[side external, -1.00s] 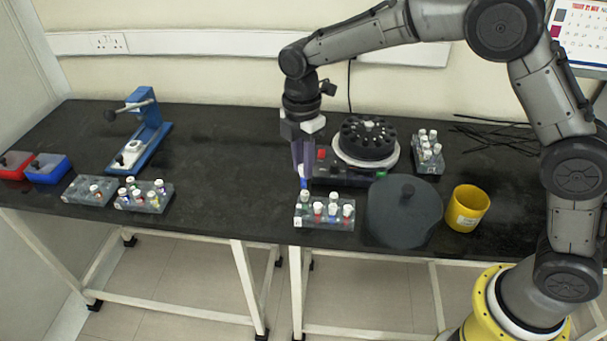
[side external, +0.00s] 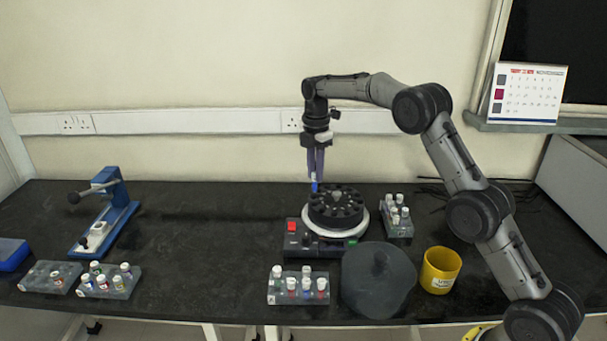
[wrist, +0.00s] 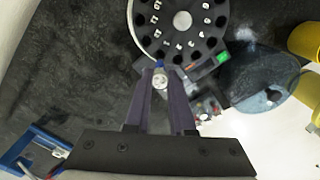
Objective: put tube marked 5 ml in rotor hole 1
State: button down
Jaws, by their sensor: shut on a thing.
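My gripper (side external: 315,176) is shut on a tube (side external: 315,187) with a blue part, held upright above the left back edge of the rotor. In the wrist view the tube's pale cap (wrist: 160,81) shows between the fingers (wrist: 161,84); I cannot read its marking. The black rotor (side external: 336,208) sits in the centrifuge (side external: 292,240), uncovered, with a ring of dark holes. In the wrist view the rotor (wrist: 182,20) lies just beyond the tube, with small white marks beside its holes, too small to read.
A rack of tubes (side external: 298,297) stands in front of the centrifuge, with the dark round lid (side external: 378,280) and yellow cup (side external: 440,270) to its right. Another tube rack (side external: 397,222) is right of the rotor. A blue press (side external: 105,215) and more racks stand left.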

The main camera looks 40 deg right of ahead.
aim_at(315, 192)
jog(key=shift+f, duration=1.85)
jog(key=shift+f, duration=0.9)
dwell(0.7)
jog(key=shift+f, duration=0.35)
jog(key=shift+f, duration=0.7)
jog(key=shift+c, duration=1.8)
grip_release()
jog(key=shift+r, duration=0.1)
jog(key=shift+r, duration=2.95)
